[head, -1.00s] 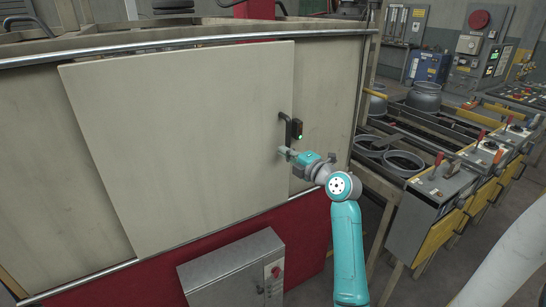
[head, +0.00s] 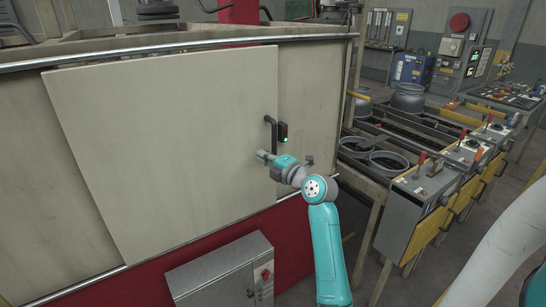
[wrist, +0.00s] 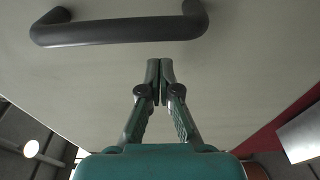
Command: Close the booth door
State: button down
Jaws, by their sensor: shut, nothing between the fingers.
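The booth door (head: 165,150) is a pale flat panel on the booth's front, with a dark bar handle (head: 273,135) near its right edge. The door lies close to the booth wall; I cannot tell whether a small gap is left. My gripper (head: 262,155) is shut and empty, just below the handle at the door's face. In the wrist view, the shut fingertips (wrist: 160,64) point at the door below the handle (wrist: 120,30); contact is unclear.
A grey cabinet (head: 220,272) stands low in front of the red lower wall (head: 290,245). To the right is a conveyor frame with grey rings (head: 388,162) and lever control boxes (head: 425,195). Some floor is free between the booth and the control boxes.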

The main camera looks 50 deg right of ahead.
jog(key=a+v, duration=0.1)
jog(key=v, duration=0.8)
jog(key=shift+s, duration=0.25)
jog(key=shift+a, duration=0.15)
jog(key=s+a+f+m+g, duration=0.1)
jog(key=s+a+f+m, duration=0.1)
jog(key=a+f+m, duration=0.8)
jog(key=s+a+f+m+g, duration=0.1)
jog(key=s+a+f, duration=0.3)
jog(key=a+f, duration=0.25)
jog(key=s+a+f+g, duration=0.1)
jog(key=s+a+f, duration=0.3)
jog(key=a+f, duration=0.25)
jog(key=s+a+m+y, duration=0.1)
jog(key=s+a, duration=0.4)
jog(key=s, duration=0.3)
jog(key=s+a+r+m+y, duration=0.1)
jog(key=s+a+m, duration=0.1)
jog(key=s+a, duration=0.3)
jog(key=s+a+r+m+y, duration=0.1)
jog(key=s+a, duration=0.3)
jog(key=s, duration=0.7)
jog(key=shift+s+a+r+m+y, duration=0.15)
jog(key=shift+s+a+m+y, duration=0.15)
jog(key=shift+a+y, duration=0.1)
